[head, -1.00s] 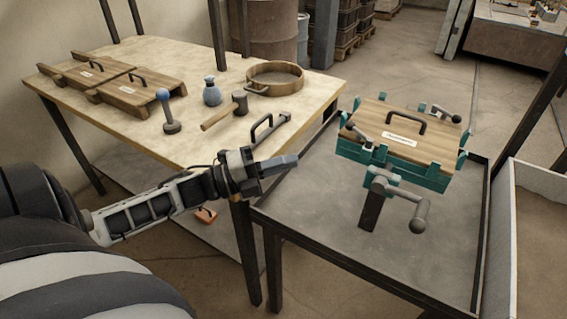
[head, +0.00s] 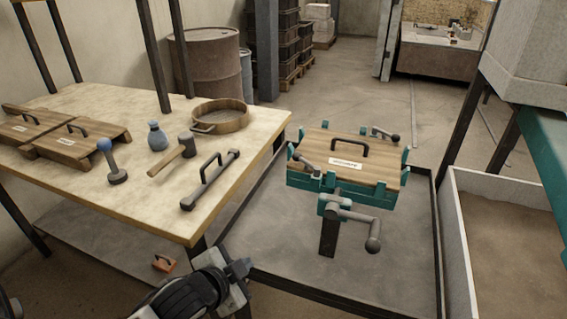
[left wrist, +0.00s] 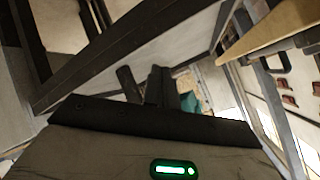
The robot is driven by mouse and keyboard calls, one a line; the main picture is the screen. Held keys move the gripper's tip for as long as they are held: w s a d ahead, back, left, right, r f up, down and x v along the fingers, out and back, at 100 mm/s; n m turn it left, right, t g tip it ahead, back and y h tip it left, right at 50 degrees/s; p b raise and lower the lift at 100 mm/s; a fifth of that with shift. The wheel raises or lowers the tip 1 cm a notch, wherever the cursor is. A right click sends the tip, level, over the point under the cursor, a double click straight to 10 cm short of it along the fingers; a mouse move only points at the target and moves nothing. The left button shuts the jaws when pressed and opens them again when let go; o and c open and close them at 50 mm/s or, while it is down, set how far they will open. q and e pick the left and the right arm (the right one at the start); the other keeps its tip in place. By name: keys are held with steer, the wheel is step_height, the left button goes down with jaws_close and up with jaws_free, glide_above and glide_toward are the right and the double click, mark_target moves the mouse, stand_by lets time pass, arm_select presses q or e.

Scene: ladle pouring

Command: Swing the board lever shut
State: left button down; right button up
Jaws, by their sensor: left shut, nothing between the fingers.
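The wooden board (head: 345,150) with a black handle and a label lies on the teal frame (head: 300,178). A short clamp lever with a dark knob (head: 307,164) lies at the board's left front corner, and another (head: 386,134) at its back right. A grey crank lever (head: 358,217) with a round-ended grip juts right from the front of the stand. My left gripper (head: 240,268) is shut and empty, low and to the left of the stand, apart from it. In the left wrist view its fingers (left wrist: 161,86) are together. My right gripper is out of view.
The wooden table (head: 110,190) at the left holds a mallet (head: 174,153), a blue-topped tool (head: 112,160), a bottle (head: 157,136), a round wooden ring (head: 219,116) and a handled bar (head: 211,180). A sand-filled bin (head: 465,255) stands right of the stand's tray.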

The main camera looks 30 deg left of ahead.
arm_select(q)
steer(key=s+d+f+n+g, duration=0.2)
steer(key=s+d+n+g, duration=0.3)
steer(key=s, duration=0.3)
steer(key=w+d+f+t+h, duration=0.1)
steer(key=d+f+t+h, duration=0.2)
steer(key=d, duration=0.4)
steer(key=shift+w+d+f+t+h, duration=0.15)
steer(key=shift+d+f+t+h, duration=0.25)
steer(key=shift+t, duration=0.4)
steer(key=shift+a, duration=0.1)
